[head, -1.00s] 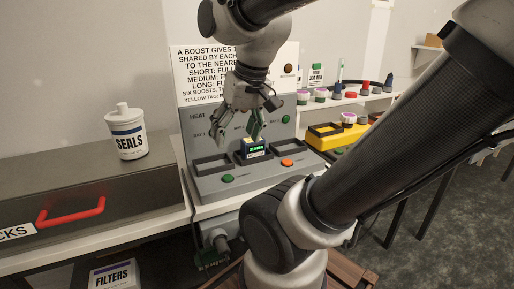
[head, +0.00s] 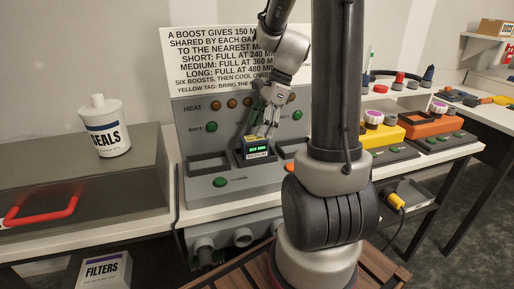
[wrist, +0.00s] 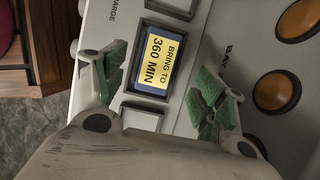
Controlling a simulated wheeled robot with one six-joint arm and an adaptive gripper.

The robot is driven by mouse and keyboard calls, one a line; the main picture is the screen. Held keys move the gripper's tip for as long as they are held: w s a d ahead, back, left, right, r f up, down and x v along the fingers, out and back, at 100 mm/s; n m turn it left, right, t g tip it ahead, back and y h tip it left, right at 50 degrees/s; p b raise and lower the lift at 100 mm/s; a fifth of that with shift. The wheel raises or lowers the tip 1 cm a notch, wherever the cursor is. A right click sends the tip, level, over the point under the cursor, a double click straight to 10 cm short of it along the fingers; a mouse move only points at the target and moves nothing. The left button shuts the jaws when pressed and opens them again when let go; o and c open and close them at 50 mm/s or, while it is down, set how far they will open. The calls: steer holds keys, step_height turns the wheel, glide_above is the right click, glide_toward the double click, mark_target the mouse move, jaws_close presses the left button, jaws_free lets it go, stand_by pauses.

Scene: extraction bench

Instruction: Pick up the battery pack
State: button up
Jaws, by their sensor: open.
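The battery pack (head: 255,149) sits in the middle bay of the grey charger (head: 200,118). It is a dark block with a lit green display and a label below it. In the wrist view its top (wrist: 158,58) carries a yellow tag reading "BRING TO 360 MIN". My gripper (head: 268,125) is above the pack and open, fingers pointing down. In the wrist view the green-padded fingertips of my gripper (wrist: 160,75) lie on either side of the pack, apart from it. Part of the charger's right side is hidden behind my arm.
The charger's left bay (head: 209,164) looks empty. A green button (head: 220,182) and an orange button (head: 289,168) are on its front. A SEALS jar (head: 104,130) stands to the left. Yellow (head: 383,133) and orange (head: 432,123) units stand to the right.

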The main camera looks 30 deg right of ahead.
mark_target(255, 138)
steer(key=x, duration=0.4)
steer(key=shift+s+a+f, duration=0.25)
steer(key=shift+a+f, duration=0.05)
steer(key=shift+f, duration=0.05)
steer(key=shift+c, duration=0.3)
steer(key=shift+r, duration=0.1)
steer(key=c, duration=1.5)
